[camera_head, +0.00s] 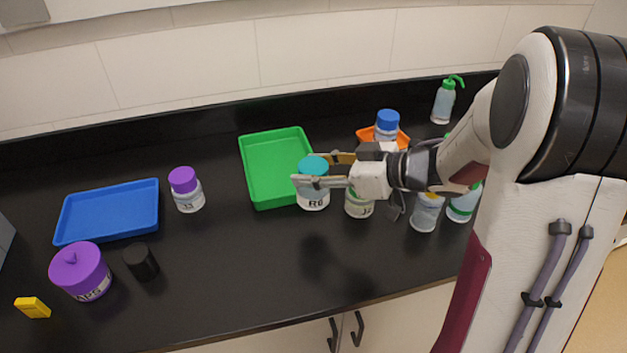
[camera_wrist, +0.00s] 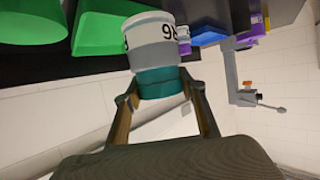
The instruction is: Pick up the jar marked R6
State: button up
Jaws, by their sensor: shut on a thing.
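The jar marked R6 (camera_head: 313,198) has a white-and-clear body and a teal lid. In the head view it is upright, in front of the green tray's right edge. My gripper (camera_head: 318,180) reaches in from the right and is shut on the jar's lid. In the wrist view the jar (camera_wrist: 153,50) appears upside down, its teal lid between the fingertips of my gripper (camera_wrist: 160,88). Part of its marking shows at the jar's right side there. I cannot tell whether its base touches the counter.
The green tray (camera_head: 248,180) lies just behind the jar. A green-labelled jar (camera_head: 359,207) stands close on the right, with several bottles beyond. A purple-lidded jar (camera_head: 187,190), blue tray (camera_head: 72,230), large purple-lidded jar (camera_head: 82,272) and black cylinder (camera_head: 141,263) are left. The front middle counter is clear.

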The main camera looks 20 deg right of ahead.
jog(key=shift+r, duration=0.8)
